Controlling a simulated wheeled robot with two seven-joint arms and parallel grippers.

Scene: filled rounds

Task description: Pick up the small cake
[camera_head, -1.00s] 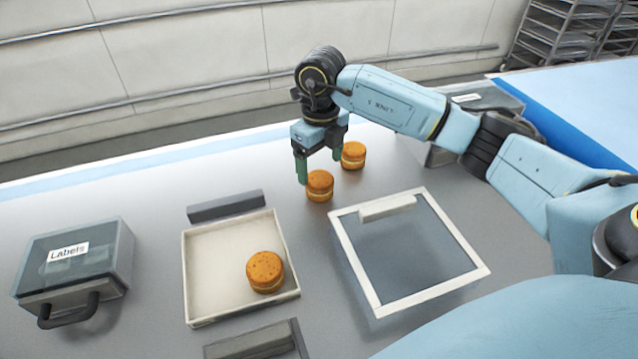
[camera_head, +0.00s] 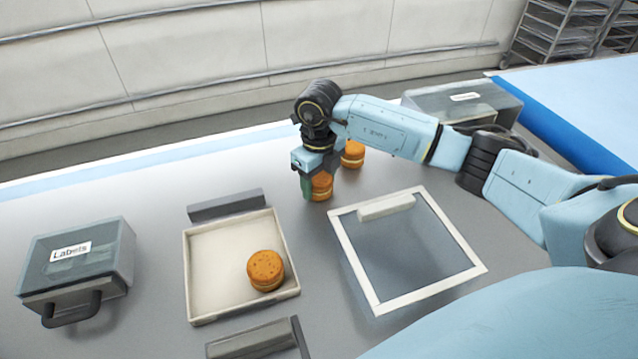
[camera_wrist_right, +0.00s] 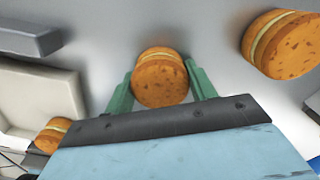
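Two small orange-brown cakes with a cream layer are on the grey table near its far edge. My right gripper (camera_head: 320,190) is lowered over the nearer cake (camera_head: 322,187). In the right wrist view its green fingers (camera_wrist_right: 160,82) sit on both sides of this cake (camera_wrist_right: 160,80) and appear to touch it. The cake seems to rest on the table. My left gripper is not in view.
A cream tray (camera_head: 206,305) holds a third cake (camera_head: 266,270). A white-framed dark panel (camera_head: 480,268) lies to its right. A box marked "Labels" (camera_head: 75,265) stands at left, and another box (camera_head: 462,100) at the back right. Grey blocks flank the tray.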

